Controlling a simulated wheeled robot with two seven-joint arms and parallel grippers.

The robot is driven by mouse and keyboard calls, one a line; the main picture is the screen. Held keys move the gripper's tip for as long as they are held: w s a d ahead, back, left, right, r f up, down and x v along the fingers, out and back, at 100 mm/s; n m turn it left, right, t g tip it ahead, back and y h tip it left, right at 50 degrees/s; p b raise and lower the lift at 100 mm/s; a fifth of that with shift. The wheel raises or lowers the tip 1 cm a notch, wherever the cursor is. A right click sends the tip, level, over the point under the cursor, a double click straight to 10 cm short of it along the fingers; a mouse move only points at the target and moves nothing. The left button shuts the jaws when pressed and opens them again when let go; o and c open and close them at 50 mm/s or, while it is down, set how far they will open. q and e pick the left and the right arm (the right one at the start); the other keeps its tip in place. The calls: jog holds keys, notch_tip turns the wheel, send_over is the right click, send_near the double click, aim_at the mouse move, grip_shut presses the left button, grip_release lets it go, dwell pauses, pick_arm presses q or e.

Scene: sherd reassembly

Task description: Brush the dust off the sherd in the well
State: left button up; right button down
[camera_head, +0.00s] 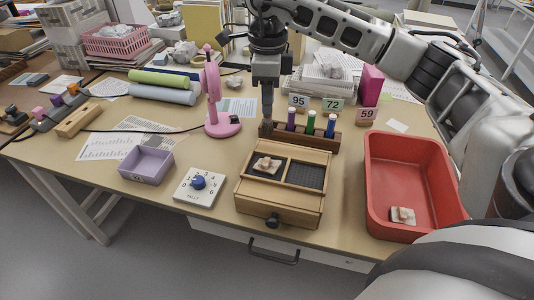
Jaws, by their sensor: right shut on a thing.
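A wooden box (243,197) with two dark wells and a front knob (273,220) stands at the front middle of the table. A pale sherd with reddish patches (267,163) lies in its left well; dust on it is too small to make out. The right well (305,176) looks empty. My right gripper (267,92) points down behind the box, over the left end of a wooden rack (320,140). It is shut on a dark upright tool (267,112) whose lower end is at the rack; I cannot tell whether it is a brush. My left gripper is out of view.
The rack also holds several coloured upright tubes (310,123). A red tray (375,210) with another sherd (403,215) stands right. A pink stand (222,125), a purple tray (147,163) and a white dial box (198,187) stand left. Number cards (333,105) stand behind the rack.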

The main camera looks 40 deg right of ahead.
aim_at(267, 128)
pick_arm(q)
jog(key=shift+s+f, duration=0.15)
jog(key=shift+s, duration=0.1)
pick_arm(e)
jog(key=shift+f, duration=0.1)
jog(key=shift+f+b, duration=0.6)
jog(key=shift+f, duration=0.15)
notch_tip(267, 128, down, 4)
jog(key=shift+w+r+b, duration=0.1)
jog(key=shift+r+b, duration=0.15)
jog(key=shift+b, duration=0.9)
jog(key=shift+f, duration=0.45)
pick_arm(q)
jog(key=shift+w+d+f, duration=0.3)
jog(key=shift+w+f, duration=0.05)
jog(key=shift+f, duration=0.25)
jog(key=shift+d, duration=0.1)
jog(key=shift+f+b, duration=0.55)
jog(key=shift+b, duration=0.15)
pick_arm(e)
jog(key=shift+f, duration=0.7)
pick_arm(q)
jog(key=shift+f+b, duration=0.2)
jog(key=shift+b, duration=0.1)
pick_arm(e)
jog(key=shift+f, duration=0.4)
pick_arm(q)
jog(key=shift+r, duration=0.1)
pick_arm(e)
jog(key=shift+a, duration=0.1)
